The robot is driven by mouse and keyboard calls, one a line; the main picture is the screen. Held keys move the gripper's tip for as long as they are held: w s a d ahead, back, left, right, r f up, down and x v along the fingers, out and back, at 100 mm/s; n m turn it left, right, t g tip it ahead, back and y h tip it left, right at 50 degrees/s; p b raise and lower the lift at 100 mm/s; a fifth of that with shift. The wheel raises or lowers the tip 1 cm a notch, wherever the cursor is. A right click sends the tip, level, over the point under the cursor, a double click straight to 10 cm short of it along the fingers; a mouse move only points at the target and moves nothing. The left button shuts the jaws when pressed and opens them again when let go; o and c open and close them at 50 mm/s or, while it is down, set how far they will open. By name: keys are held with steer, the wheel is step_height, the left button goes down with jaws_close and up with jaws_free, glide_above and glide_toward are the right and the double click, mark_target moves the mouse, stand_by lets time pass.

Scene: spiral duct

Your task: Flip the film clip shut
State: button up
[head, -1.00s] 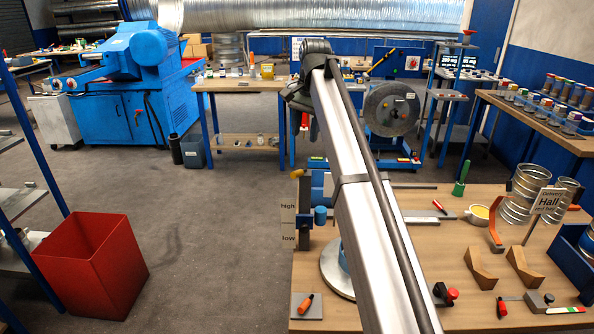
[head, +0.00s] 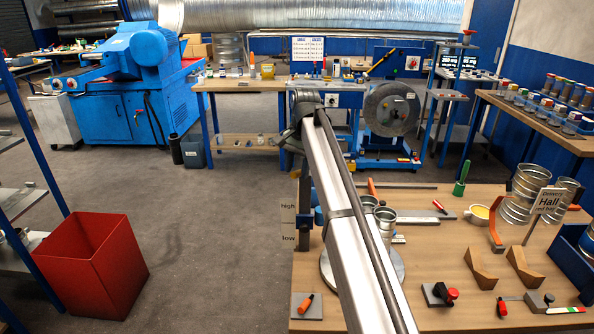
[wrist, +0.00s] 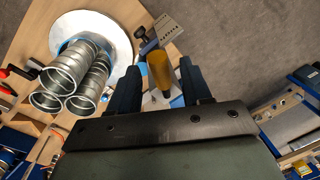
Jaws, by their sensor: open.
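My gripper (wrist: 159,68) is open in the wrist view, with one dark finger on each side. A yellow-orange upright piece (wrist: 160,76) shows between the fingers, with a smaller orange tip beside the right finger. I cannot tell whether either is the film clip, or whether the fingers touch them. In the head view my arm hides the gripper. An orange lever (head: 372,187) stands just beyond the arm on the front bench. Spiral ducts (wrist: 75,78) stand bunched on a pale round disc (wrist: 68,30); part of them shows beside my arm in the head view (head: 386,216).
A perforated plate (wrist: 163,31) and dark knob lie beyond the fingers. A post with high and low marks (head: 303,225) stands left of my arm. Wooden cradles (head: 481,268), a red button (head: 452,293) and larger ducts (head: 527,195) occupy the bench's right side.

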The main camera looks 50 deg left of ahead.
steer(key=shift+a+f, duration=0.1)
steer(key=shift+f, duration=0.45)
steer(key=shift+c, duration=0.2)
jaws_close()
